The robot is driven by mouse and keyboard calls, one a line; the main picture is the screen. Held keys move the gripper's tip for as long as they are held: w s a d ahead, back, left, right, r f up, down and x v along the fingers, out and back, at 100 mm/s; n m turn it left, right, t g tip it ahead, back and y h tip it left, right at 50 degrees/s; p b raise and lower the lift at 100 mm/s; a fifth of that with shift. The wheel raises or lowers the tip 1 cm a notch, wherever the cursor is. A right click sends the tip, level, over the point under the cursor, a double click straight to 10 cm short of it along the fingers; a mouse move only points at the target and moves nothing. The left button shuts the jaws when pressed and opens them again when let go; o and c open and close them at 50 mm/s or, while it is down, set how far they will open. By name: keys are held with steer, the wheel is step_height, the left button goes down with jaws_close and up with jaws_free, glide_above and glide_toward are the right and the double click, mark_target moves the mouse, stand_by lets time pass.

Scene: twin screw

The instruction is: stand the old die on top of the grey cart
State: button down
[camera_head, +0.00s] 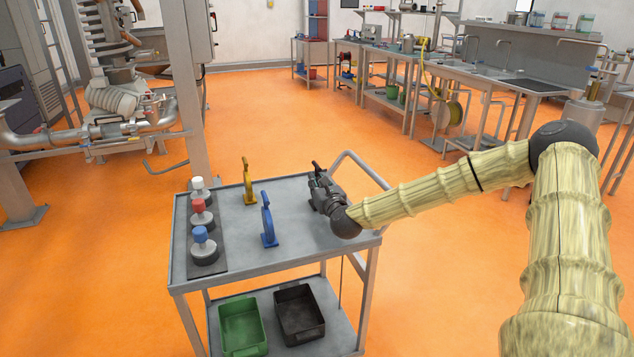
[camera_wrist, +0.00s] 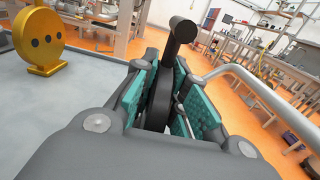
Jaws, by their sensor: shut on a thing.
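The grey cart (camera_head: 325,243) stands in the middle of the head view, and its top also shows in the wrist view (camera_wrist: 75,85). My gripper (camera_head: 319,180) is over the back right part of the cart top. In the wrist view my gripper (camera_wrist: 165,100) has its teal pads shut on a dark, flat thing with a black knobbed handle, which I take for the old die (camera_wrist: 181,35). The die's handle also sticks up past the gripper in the head view (camera_head: 317,167). Its lower part is hidden, and I cannot tell whether it touches the cart top.
A yellow die (camera_head: 249,188) and a blue die (camera_head: 268,226) stand on the cart top. White (camera_head: 198,184), red (camera_head: 199,206) and blue-topped (camera_head: 201,235) pieces stand along its left edge. Green (camera_head: 243,325) and black (camera_head: 299,312) bins sit below. A rail (camera_head: 362,168) rises at the right.

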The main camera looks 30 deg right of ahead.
steer(key=shift+f, duration=0.1)
stand_by(0.3)
steer(key=c, duration=1.4)
jaws_free()
steer(key=shift+c, duration=0.2)
steer(key=shift+b+v, duration=0.35)
steer(key=shift+v, duration=5.7)
